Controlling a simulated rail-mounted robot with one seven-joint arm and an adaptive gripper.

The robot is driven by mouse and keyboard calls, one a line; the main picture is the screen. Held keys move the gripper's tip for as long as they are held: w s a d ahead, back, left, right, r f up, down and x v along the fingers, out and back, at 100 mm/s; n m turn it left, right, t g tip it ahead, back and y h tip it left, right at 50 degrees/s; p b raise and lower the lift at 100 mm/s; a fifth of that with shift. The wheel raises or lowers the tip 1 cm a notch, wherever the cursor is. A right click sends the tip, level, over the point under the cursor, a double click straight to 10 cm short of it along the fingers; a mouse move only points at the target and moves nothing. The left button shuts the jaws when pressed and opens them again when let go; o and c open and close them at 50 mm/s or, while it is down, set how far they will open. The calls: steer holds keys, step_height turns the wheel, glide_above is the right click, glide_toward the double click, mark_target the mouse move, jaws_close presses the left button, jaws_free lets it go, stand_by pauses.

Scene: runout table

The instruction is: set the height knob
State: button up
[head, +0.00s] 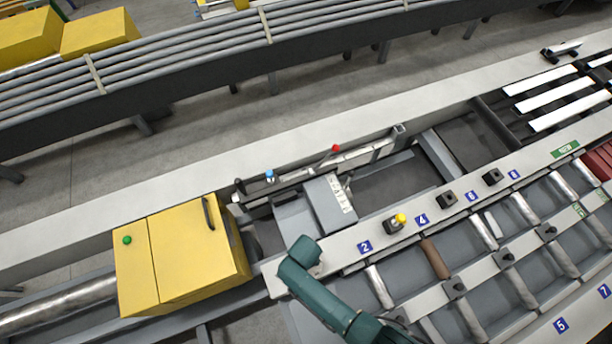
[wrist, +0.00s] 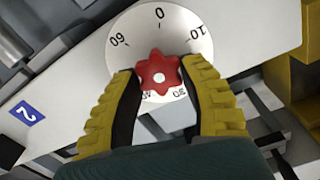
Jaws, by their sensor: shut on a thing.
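The height knob (wrist: 158,72) is a red, star-shaped knob with a pale centre, in the middle of the wrist view. It sits on a round white dial (wrist: 140,38) with black numbers. A 0 is at the top of the dial and a 10 at upper right. The number at upper left looks like 60. The lower numbers are partly hidden. My gripper (wrist: 158,76) has yellow ribbed fingers with dark pads, shut on the knob from both sides. In the head view the knob and my gripper's fingers cannot be made out; my teal arm is at the bottom centre.
A yellow box (head: 190,255) with a green button stands left of my arm. A pale rail (head: 345,248) carries blue number plates, a yellow-topped knob (head: 400,219) and black blocks. Red (head: 335,148) and blue (head: 270,174) tipped parts are behind. Rollers lie at right.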

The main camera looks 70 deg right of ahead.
steer(key=n, duration=0.4)
steer(key=shift+a+n+p, duration=0.1)
steer(key=shift+n+p, duration=0.2)
steer(key=shift+p, duration=0.1)
steer(key=n, duration=0.4)
steer(key=shift+w+n, duration=0.1)
steer(key=shift+n, duration=0.2)
steer(key=n+p, duration=0.1)
steer(key=n, duration=0.3)
steer(key=shift+a, duration=0.15)
steer(key=shift+n, duration=2.3)
steer(key=o, duration=1.2)
steer(key=shift+w+a, duration=0.1)
steer(key=shift+w, duration=0.05)
